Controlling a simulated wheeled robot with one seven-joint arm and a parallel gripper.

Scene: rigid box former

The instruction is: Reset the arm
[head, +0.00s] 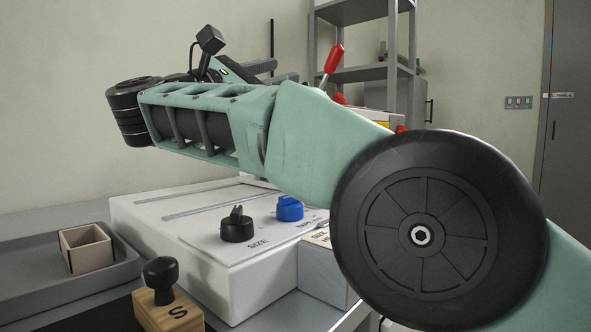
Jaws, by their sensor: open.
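My arm stretches across the middle of the head view, raised above the white machine. My gripper (283,72) is partly hidden behind my own forearm. Two dark finger-like bars show past the arm, apart from each other, with nothing seen between them. The gripper looks open and empty, well above the machine and touching nothing that I can see.
The white machine (150,215) has a black SIZE knob (237,226) and a blue knob (289,208). A red-handled lever (333,59) rises behind my arm. A small open box (86,248) sits in a grey tray (30,285). A wooden S stamp (167,308) stands in front.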

